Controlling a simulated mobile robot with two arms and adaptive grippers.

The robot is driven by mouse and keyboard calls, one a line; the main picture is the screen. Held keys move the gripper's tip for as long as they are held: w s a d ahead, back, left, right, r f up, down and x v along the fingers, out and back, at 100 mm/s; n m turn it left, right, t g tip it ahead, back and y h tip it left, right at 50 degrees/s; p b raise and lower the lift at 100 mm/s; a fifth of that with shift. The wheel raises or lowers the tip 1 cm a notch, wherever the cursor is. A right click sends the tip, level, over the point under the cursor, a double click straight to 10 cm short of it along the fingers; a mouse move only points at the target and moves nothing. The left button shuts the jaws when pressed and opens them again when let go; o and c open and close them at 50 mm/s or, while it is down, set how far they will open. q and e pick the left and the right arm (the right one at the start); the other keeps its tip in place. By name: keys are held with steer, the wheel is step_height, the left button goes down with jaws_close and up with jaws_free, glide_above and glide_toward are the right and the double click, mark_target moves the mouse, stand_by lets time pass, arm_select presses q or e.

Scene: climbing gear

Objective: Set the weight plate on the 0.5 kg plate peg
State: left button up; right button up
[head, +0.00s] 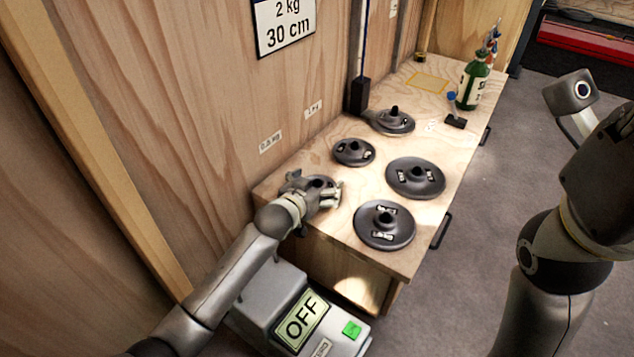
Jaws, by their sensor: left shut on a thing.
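My left gripper (322,199) reaches over the near left end of the wooden bench and is shut on a dark weight plate (318,182). The fingers cover much of this plate, and I cannot tell whether it touches the bench or sits around a peg. A small wall label that seems to read 0.5 kg (270,142) is behind it, with a 1 kg label (313,107) farther along. The 0.5 kg peg itself cannot be made out. My right arm is at the right edge; its gripper fingers do not show.
Other dark plates lie on the bench (336,222): a small plate (341,157), a back plate (407,127), a right plate (432,187) and a front plate (372,237). Green bottles (470,88) stand beyond. A grey box with an OFF display (302,320) is below my left arm.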

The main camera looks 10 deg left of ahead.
arm_select(q)
steer(key=o, duration=1.3)
steer(key=shift+f, duration=0.2)
steer(key=shift+r, duration=0.1)
